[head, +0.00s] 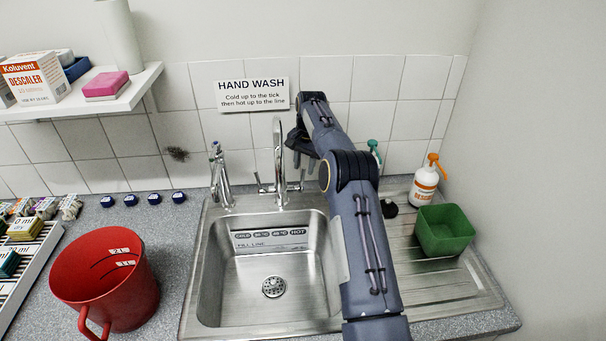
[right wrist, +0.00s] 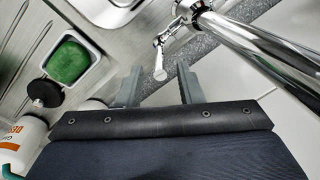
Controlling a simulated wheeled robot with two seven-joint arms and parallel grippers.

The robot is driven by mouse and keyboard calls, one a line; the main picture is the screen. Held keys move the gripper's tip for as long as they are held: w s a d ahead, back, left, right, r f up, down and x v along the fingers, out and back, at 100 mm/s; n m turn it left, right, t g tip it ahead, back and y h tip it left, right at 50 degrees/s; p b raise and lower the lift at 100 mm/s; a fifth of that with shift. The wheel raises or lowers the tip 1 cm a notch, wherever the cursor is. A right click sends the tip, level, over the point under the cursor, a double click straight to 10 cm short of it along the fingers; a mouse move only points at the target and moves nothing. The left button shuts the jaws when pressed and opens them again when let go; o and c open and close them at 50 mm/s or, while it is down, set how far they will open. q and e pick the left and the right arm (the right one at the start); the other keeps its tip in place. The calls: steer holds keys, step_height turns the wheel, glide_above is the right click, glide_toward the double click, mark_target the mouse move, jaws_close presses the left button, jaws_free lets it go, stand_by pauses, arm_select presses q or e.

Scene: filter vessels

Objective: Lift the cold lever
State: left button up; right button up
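The tall chrome mixer tap (head: 279,160) stands behind the steel sink. It has a short lever on its left side (head: 260,184) and another on its right side (head: 300,184). My right gripper (head: 304,161) is at the right of the tap, its fingers pointing down near the right lever. In the right wrist view my right gripper (right wrist: 159,86) is open and empty. A chrome lever (right wrist: 159,62) lies just beyond its fingertips, near the gap between them, with the tap column beside it. Which lever is the cold one I cannot tell. My left gripper is not in view.
The steel sink (head: 325,285) has a strip with COLD and HOT marks. A second tap (head: 218,175) stands left. A red jug (head: 120,290) is on the counter. A green tub (head: 445,228) and a white bottle (head: 424,186) stand at the right. A hand-wash sign (head: 252,93) hangs behind.

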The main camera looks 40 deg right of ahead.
mark_target(302, 185)
steer(key=shift+w+f+p, duration=0.2)
steer(key=shift+f+p, duration=0.2)
steer(key=shift+f, duration=1.95)
steer(key=shift+a, duration=0.1)
steer(key=shift+c, duration=0.2)
jaws_close()
